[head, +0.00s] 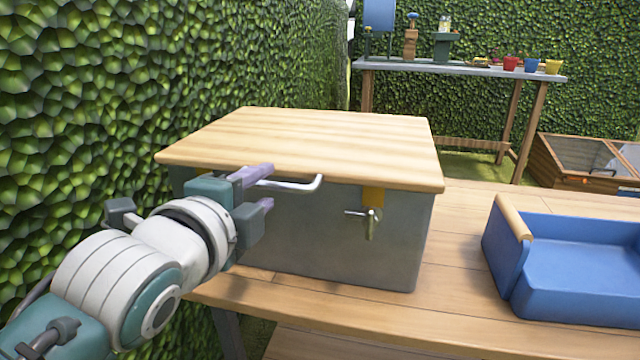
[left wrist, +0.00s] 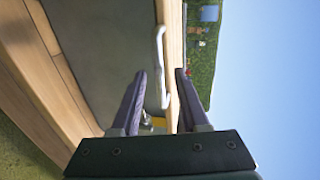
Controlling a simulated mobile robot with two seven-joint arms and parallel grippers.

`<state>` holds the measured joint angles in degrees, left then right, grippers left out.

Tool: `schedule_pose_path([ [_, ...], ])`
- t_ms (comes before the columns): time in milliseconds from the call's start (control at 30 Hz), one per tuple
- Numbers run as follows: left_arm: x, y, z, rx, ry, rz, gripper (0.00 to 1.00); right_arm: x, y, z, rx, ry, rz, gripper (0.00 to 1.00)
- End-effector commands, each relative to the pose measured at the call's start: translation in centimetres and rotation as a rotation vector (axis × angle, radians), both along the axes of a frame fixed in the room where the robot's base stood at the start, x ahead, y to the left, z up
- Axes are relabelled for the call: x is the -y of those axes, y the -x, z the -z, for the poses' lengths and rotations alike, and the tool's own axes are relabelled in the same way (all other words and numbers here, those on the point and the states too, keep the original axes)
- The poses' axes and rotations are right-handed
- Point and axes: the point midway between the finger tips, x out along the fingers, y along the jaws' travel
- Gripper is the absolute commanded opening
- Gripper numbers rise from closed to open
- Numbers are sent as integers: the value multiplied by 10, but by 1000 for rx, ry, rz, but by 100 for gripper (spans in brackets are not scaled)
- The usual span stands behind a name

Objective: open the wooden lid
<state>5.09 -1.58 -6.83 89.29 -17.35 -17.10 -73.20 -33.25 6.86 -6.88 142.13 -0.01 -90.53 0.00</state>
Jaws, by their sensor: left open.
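The wooden lid (head: 310,140) lies shut on a grey metal box (head: 330,235) on the table. A pale metal handle (head: 300,185) sticks out at the lid's front edge. My left gripper (head: 262,188) is at the left end of the handle, just below the lid's front edge. Its purple fingers are apart. In the left wrist view, the open fingers (left wrist: 160,100) point at the lid edge (left wrist: 172,60), with the handle (left wrist: 160,65) ahead near the gap between them. I cannot tell whether a finger touches the handle. My right gripper is out of view.
A small metal tap-like latch (head: 370,220) is on the box's front. A blue tray (head: 575,290) with a wooden grip stands to the right on the wooden table (head: 455,270). A leafy hedge (head: 100,120) rises close on the left. A shelf with coloured pots (head: 510,63) stands behind.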

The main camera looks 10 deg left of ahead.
Motion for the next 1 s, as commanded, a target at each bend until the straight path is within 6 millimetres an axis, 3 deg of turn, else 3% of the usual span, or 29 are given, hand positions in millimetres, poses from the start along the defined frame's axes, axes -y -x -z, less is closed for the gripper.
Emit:
schedule_pose_path([
  [200,1,-23,6,0,1,0,45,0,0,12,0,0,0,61],
  [533,1,-27,6,-1,2,0,45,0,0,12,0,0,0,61],
  [933,1,-27,6,-1,1,0,1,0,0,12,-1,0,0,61],
  [1000,1,-27,6,-1,1,0,0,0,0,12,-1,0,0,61],
])
